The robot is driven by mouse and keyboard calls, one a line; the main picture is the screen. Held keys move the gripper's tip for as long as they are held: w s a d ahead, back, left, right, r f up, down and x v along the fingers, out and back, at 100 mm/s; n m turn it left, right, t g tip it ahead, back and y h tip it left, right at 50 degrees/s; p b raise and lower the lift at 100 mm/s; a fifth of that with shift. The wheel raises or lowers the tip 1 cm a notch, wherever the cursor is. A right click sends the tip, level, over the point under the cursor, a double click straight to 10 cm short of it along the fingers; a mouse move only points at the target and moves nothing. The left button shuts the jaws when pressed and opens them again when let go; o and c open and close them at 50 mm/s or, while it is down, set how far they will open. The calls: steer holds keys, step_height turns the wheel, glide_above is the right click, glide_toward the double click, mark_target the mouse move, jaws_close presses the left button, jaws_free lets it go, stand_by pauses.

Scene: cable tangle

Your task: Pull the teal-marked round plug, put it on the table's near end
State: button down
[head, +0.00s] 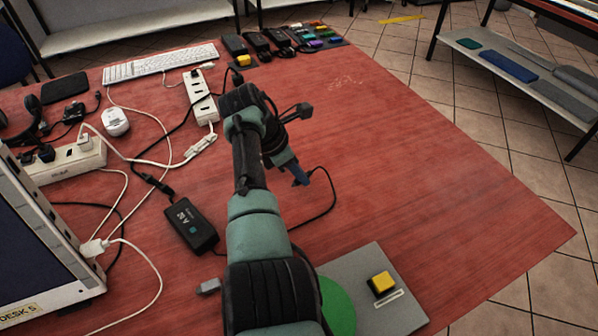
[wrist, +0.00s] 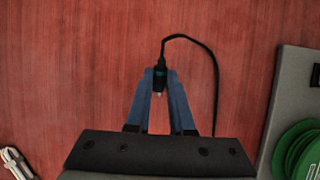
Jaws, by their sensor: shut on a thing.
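The round plug (wrist: 158,79) is small and black with a teal band and a pale metal tip. In the wrist view it sits between the blue fingertips of my gripper (wrist: 160,85), which is shut on it. Its thin black cable (wrist: 214,85) loops up, right and down. In the head view my gripper (head: 301,178) is over bare red table (head: 430,190), right of the cable clutter; the plug itself is hard to make out there. The cable curves back toward a black adapter (head: 188,226) with a teal mark. I cannot tell whether the plug touches the table.
A grey board (head: 400,312) with a yellow block (head: 381,284) and a green disc (head: 338,305) lies at the near side. White power strips (head: 200,97), a keyboard (head: 160,63) and tangled cables fill the left and back. The table's right side is clear.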

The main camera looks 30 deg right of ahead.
steer(key=shift+f, duration=0.25)
steer(key=c, duration=0.7)
jaws_free()
steer(key=shift+r, duration=0.1)
steer(key=p+v, duration=0.2)
steer(key=v, duration=1.1)
steer(key=shift+p, duration=0.4)
